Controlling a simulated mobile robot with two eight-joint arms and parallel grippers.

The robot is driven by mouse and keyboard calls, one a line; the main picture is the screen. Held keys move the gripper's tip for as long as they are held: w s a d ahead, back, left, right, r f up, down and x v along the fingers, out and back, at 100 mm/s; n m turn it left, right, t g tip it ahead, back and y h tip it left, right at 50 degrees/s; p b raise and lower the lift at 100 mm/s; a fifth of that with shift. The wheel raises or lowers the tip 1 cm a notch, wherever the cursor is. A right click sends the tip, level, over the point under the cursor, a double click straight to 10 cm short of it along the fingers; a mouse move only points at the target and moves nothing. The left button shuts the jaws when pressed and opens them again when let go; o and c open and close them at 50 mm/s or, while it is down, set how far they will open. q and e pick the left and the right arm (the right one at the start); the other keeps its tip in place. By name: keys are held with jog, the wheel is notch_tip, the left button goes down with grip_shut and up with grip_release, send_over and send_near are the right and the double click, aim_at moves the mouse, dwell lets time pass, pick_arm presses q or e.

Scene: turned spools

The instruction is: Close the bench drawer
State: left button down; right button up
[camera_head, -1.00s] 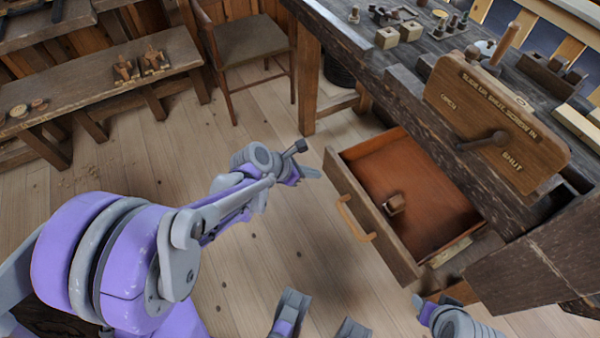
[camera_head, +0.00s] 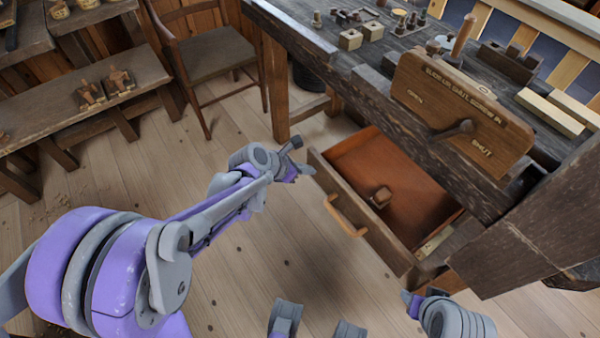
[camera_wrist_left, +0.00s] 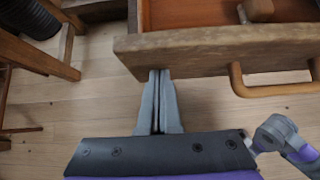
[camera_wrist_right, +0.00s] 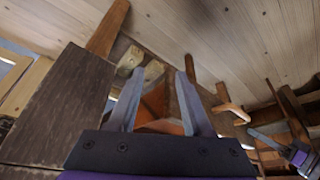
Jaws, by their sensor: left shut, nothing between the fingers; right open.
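The bench drawer (camera_head: 362,216) stands pulled out from under the dark bench, with a reddish-brown inside and a curved wooden handle (camera_head: 345,218). My left gripper (camera_head: 304,170) is shut and empty at the far-left end of the drawer front. In the left wrist view its fingertips (camera_wrist_left: 158,74) are at the lower edge of the drawer front (camera_wrist_left: 200,52), left of the handle; contact is unclear. My right gripper (camera_head: 408,298) is low near the drawer's near end. In the right wrist view its open fingers (camera_wrist_right: 160,78) frame part of the orange-brown drawer.
The bench (camera_head: 330,55) carries wooden blocks, small tools and a lettered board (camera_head: 465,105) with a dark lever. A chair (camera_head: 212,60) and a low side bench (camera_head: 90,100) stand at left. The plank floor before the drawer is clear.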

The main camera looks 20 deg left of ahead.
pick_arm(q)
jog(key=b, duration=0.1)
send_over(360, 150)
jog(key=s, duration=0.1)
jog(key=shift+s+a, duration=0.15)
jog(key=shift+a, duration=0.3)
jog(key=shift+w+d, duration=0.4)
jog(key=shift+w, duration=0.25)
pick_arm(e)
jog(key=shift+f, duration=0.8)
pick_arm(q)
jog(key=shift+w+d+r, duration=0.1)
jog(key=shift+r, duration=0.05)
